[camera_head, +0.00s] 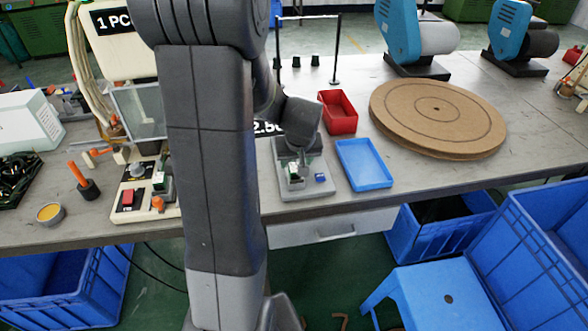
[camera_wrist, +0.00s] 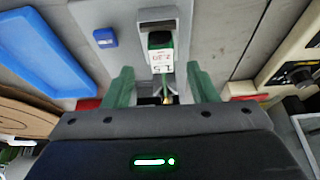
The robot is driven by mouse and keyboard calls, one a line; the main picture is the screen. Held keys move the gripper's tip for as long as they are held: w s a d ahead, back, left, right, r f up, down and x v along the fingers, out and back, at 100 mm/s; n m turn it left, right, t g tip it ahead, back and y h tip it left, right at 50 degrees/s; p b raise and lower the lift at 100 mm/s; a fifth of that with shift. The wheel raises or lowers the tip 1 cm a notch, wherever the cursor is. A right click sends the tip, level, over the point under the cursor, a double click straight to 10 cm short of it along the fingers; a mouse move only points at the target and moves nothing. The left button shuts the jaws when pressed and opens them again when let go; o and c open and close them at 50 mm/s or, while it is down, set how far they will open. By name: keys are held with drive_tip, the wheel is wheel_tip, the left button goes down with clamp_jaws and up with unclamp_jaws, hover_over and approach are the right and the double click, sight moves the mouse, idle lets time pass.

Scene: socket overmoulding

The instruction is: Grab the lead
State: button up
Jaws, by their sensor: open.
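In the wrist view, my gripper (camera_wrist: 160,84) is open, with one green finger on each side of a small piece with a white printed label (camera_wrist: 160,62). Thin greenish-yellow strands, which look like the lead (camera_wrist: 168,97), show below the label between the fingers. Clear gaps separate both fingers from the labelled piece. The lower part of the strands is hidden by my gripper body. The piece sits at a grey fixture (camera_wrist: 150,14), which stands on the table in the head view (camera_head: 308,191). My wrist is over that fixture there, and the lead cannot be made out.
A blue tray (camera_head: 364,164) and a red bin (camera_head: 338,112) stand right of the fixture. A small blue block (camera_wrist: 105,38) is on the fixture plate. A round brown board (camera_head: 440,112) lies farther right. A control box with a red button (camera_head: 128,197) stands at left.

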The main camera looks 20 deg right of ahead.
sight(294, 166)
drive_tip(key=shift+x, duration=1.85)
drive_tip(key=shift+w+a, duration=0.1)
drive_tip(key=shift+a, duration=0.05)
drive_tip(key=shift+c, duration=0.2)
drive_tip(key=c, duration=1)
drive_tip(key=shift+r, duration=0.1)
drive_tip(key=shift+c, duration=0.2)
